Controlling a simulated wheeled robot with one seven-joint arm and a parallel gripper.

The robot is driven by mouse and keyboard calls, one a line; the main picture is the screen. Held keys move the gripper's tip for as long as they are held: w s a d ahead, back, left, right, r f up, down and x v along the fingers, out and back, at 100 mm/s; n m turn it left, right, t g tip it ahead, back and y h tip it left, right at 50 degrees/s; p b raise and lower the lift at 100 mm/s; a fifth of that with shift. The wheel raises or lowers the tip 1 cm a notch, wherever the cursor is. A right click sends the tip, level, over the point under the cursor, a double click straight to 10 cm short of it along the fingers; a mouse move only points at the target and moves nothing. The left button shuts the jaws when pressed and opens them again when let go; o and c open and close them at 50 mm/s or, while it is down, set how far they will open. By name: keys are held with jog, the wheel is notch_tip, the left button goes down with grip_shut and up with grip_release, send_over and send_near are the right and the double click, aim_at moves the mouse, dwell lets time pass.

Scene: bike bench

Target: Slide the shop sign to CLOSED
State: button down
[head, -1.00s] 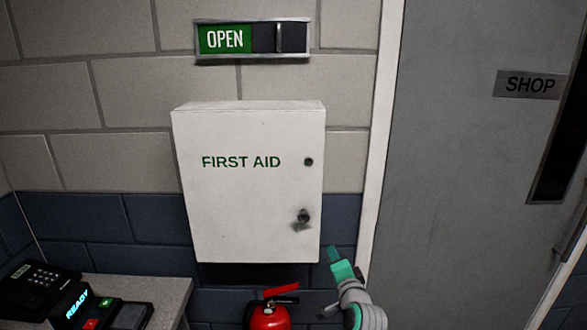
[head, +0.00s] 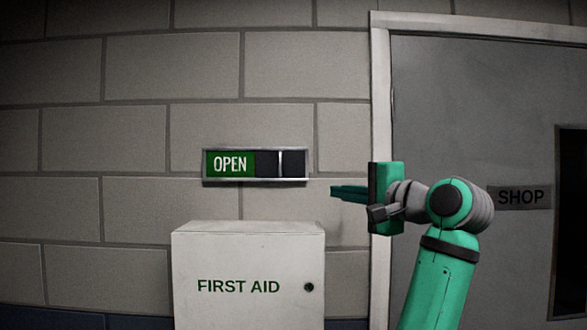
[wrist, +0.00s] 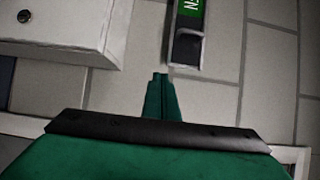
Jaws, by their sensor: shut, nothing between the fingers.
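The shop sign (head: 255,181) is a metal-framed slider on the block wall. Its green panel reads OPEN on the left, and a dark slider with a pale upright handle (head: 281,163) covers the right part. My gripper (head: 334,191) is shut and empty, to the right of the sign and slightly lower, apart from it, fingers pointing left. In the wrist view the sign (wrist: 187,48) shows rotated, its dark end just beyond my fingertips (wrist: 160,77). The word CLOSED does not show.
A white first aid cabinet (head: 248,262) sticks out of the wall below the sign. A grey door with a SHOP plate (head: 523,197) and a pale frame (head: 381,110) stand to the right. The wall around the sign is bare.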

aim_at(280, 164)
jog(key=s+a+r, duration=0.1)
jog(key=s+r, duration=0.2)
jog(key=r, duration=0.3)
jog(key=shift+s+n+y, duration=0.3)
jog(key=shift+y, duration=0.1)
jog(key=shift+w, duration=0.15)
jog(key=w+a, duration=0.8)
jog(key=a, duration=0.1)
jog(key=shift+w+a, duration=0.4)
jog(key=shift+w+d+f, duration=0.1)
